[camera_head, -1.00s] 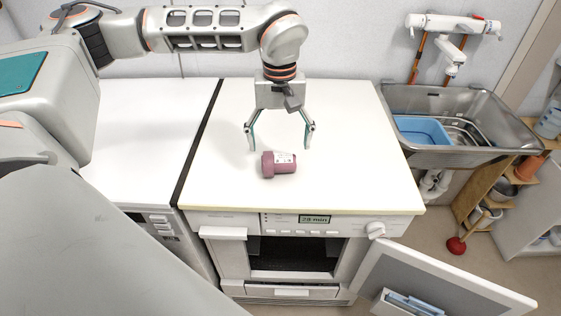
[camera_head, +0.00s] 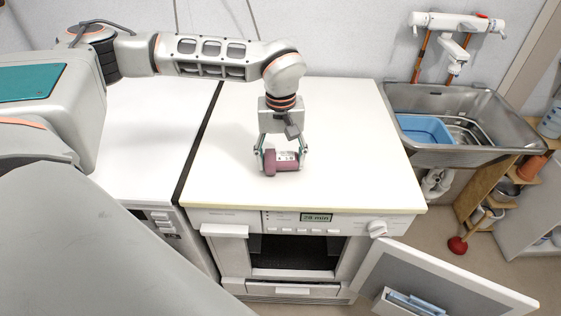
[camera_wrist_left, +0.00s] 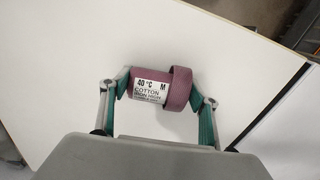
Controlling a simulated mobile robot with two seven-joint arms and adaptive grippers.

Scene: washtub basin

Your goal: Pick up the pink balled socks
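The pink balled socks (camera_head: 283,168) lie on the white top of the machine, near its front edge. They are a dusky pink roll with a white label reading 40 °C and cotton. My left gripper (camera_head: 283,157) points down over them, one finger at each end, drawn in against the roll. In the left wrist view the socks (camera_wrist_left: 150,91) sit between the teal-lined fingertips of my left gripper (camera_wrist_left: 160,88), label facing the camera. The roll appears to rest on the top still. My right gripper is not in view.
The white machine top (camera_head: 345,130) is otherwise clear. Below it the machine's door (camera_head: 440,280) hangs open at the front right. A metal sink (camera_head: 500,112) with a blue basin (camera_head: 424,130) stands to the right, and a wooden shelf (camera_head: 480,195) is below it.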

